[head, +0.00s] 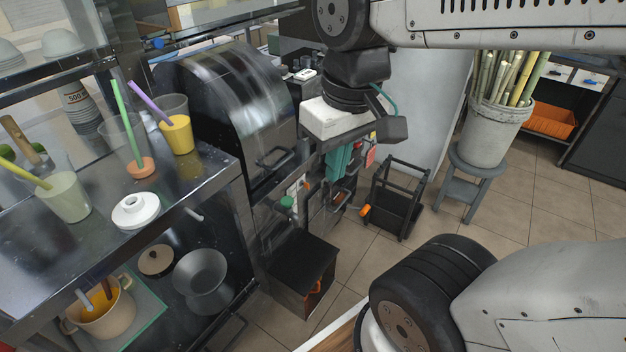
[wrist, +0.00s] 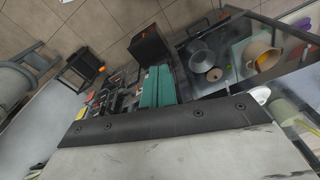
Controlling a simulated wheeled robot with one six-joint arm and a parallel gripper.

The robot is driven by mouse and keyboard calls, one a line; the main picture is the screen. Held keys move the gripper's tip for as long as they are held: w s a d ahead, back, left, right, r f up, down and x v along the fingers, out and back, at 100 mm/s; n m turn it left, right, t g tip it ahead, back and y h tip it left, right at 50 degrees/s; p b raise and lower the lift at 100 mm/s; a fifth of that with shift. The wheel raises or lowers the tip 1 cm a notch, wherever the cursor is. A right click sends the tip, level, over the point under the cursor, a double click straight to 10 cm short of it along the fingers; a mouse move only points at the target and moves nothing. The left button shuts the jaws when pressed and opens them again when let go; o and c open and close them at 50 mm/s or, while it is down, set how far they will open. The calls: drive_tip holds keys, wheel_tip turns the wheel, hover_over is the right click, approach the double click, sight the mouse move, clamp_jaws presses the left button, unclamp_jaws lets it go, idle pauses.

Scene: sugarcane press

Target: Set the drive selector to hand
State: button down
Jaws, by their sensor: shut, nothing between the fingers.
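The sugarcane press (head: 228,95) has a dark, glossy hood with a black handle and stands left of centre in the head view. Below the hood, its steel front carries a green knob (head: 287,202), a pale label and small orange-red parts. I cannot tell which part is the drive selector or how it is set. My gripper (head: 338,165) has teal fingers and points down, beside the right end of the press front. The fingers (wrist: 157,72) also show in the wrist view, closed together and empty. My wrist and fingers hide part of the machinery behind them.
A steel counter (head: 200,212) with cups and a white lid stands left. A black box (head: 303,262) sits below the press front. A black frame (head: 398,200) and a stool (head: 462,187) bearing a cane bucket (head: 490,130) stand right. Tiled floor is open between them.

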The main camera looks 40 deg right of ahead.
drive_tip(key=w+d+f+n+g+y, duration=0.15)
drive_tip(key=w+d+f, duration=0.25)
drive_tip(key=w, duration=0.7)
drive_tip(key=w+d+f+n+y, duration=0.25)
drive_tip(key=w+d, duration=0.25)
drive_tip(key=w, duration=0.6)
drive_tip(key=w+d+f+t+y, duration=0.1)
drive_tip(key=w+d+f, duration=0.65)
drive_tip(key=f, duration=0.25)
drive_tip(key=t+y, duration=0.2)
approach(306, 185)
drive_tip(key=d, duration=0.1)
drive_tip(key=d+r, duration=0.1)
drive_tip(key=d, duration=0.1)
drive_tip(key=shift+w+r+n, duration=0.1)
drive_tip(key=shift+w+n, duration=0.05)
drive_tip(key=shift+n, duration=0.25)
drive_tip(key=x, duration=1)
drive_tip(key=shift+d, duration=0.1)
drive_tip(key=shift+a+f+g, duration=0.2)
drive_tip(key=shift+g, duration=0.05)
